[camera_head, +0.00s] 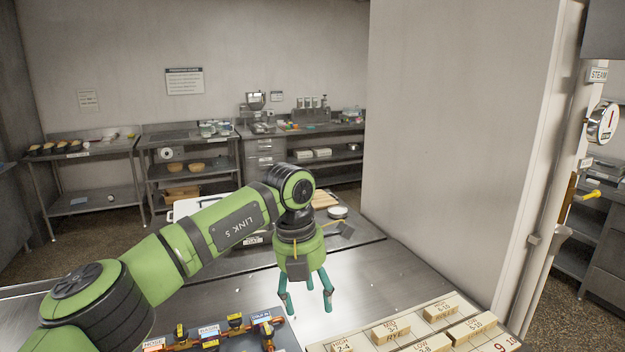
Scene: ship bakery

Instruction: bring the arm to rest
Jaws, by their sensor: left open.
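My left arm, green with dark joints, comes in from the left over the steel table (385,273). Its left gripper (308,305) points down with teal fingers spread apart. The gripper is open, with nothing between its fingers. It hangs above the table between the tray of labelled items and the board of wooden blocks. My right gripper does not show.
A dark tray with labelled fittings (208,333) sits at the front left. A pale board with labelled wooden blocks (392,330) lies at the front right. A small round dish (338,212) stands behind the gripper. A wall (455,130) rises at the right.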

